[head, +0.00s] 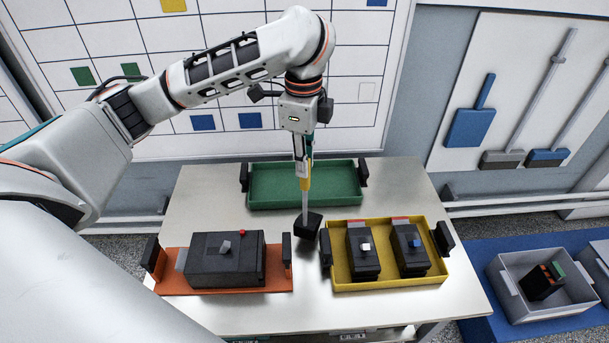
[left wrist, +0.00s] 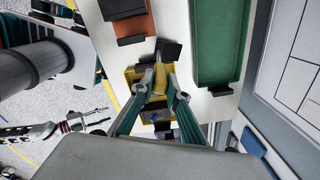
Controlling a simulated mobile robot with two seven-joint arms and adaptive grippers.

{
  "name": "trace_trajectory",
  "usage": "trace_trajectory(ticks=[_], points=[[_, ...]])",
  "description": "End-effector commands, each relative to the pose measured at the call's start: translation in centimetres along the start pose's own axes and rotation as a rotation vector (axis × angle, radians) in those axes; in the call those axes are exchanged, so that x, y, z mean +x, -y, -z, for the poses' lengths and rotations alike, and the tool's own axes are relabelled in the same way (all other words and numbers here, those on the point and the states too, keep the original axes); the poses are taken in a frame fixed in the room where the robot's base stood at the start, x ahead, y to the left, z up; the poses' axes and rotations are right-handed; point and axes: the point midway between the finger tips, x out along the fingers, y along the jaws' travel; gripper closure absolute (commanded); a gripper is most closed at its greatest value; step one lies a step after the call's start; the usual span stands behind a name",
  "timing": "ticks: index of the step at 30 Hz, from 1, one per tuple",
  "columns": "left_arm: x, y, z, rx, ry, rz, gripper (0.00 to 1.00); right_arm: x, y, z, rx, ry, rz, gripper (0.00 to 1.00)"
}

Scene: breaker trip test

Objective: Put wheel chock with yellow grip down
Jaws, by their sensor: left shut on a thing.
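The wheel chock is a black block (head: 307,227) on a grey rod with a yellow grip (head: 305,184). My left gripper (head: 303,172) points down and is shut on the yellow grip. The block is tilted, over the bare tabletop between the orange, green and yellow trays; I cannot tell whether it touches the table. The left wrist view shows the yellow grip (left wrist: 159,78) between the fingers and the black block (left wrist: 170,48) beyond. What looks like my right gripper (left wrist: 88,121) is small at the left of that view; its jaws are unclear.
The green tray (head: 260,202) at the back is empty. The orange tray (head: 170,283) at front left holds a dark box with a red button. The yellow tray (head: 390,285) at right holds two dark boxes. A grey bin (head: 528,312) stands at far right.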

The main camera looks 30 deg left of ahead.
Motion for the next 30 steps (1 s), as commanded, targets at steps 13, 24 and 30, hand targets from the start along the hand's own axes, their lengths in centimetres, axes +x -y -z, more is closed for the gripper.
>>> trace_trajectory(ticks=[13, 24, 30], points=[[3.5, 0.0, 0.1, 0.000, -0.002, 0.003, 1.00, 0.7, 0.1, -1.2, 0.000, 0.004, 0.000, 0.60], [3.9, -0.1, 0.0, -0.001, 0.000, -0.002, 0.80, 0.5, 0.0, -0.6, 0.000, -0.005, -0.002, 0.60], [3.9, -0.1, 0.0, -0.001, 0.000, -0.002, 0.68, 0.5, 0.0, -0.6, 0.000, -0.004, -0.002, 0.60]])
